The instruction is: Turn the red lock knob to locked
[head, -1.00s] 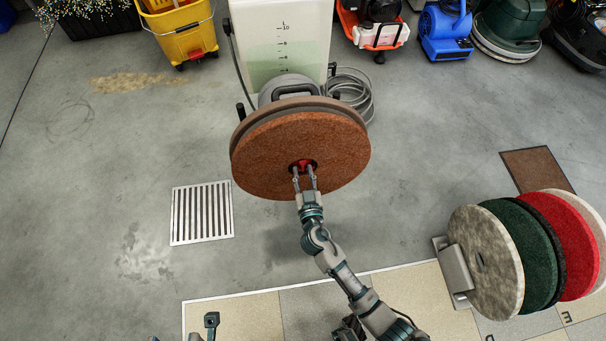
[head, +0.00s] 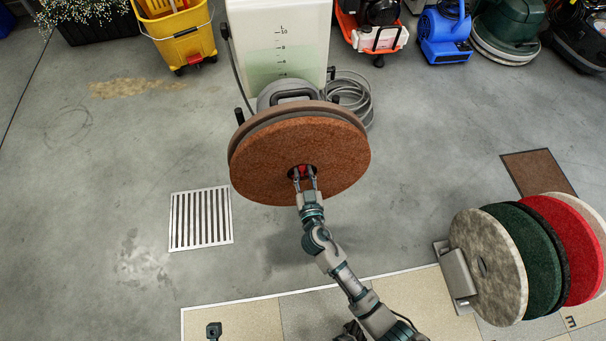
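The red lock knob (head: 302,171) sits in the dark centre hole of a round brown pad (head: 262,160). The pad is on the tilted underside of a floor machine and faces me. My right gripper (head: 304,178) is at the hole, with one finger on each side of the knob. The fingers appear closed around the knob, and its lower part is hidden between them. No marking of the knob's position can be read. My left gripper is not in view; only a small dark part shows at the bottom edge.
A rack at the right holds several upright pads, including a green pad (head: 527,262) and a red pad (head: 567,240). A floor grate (head: 201,219) lies at the left. A white tank (head: 282,40) stands behind the machine. The concrete between is clear.

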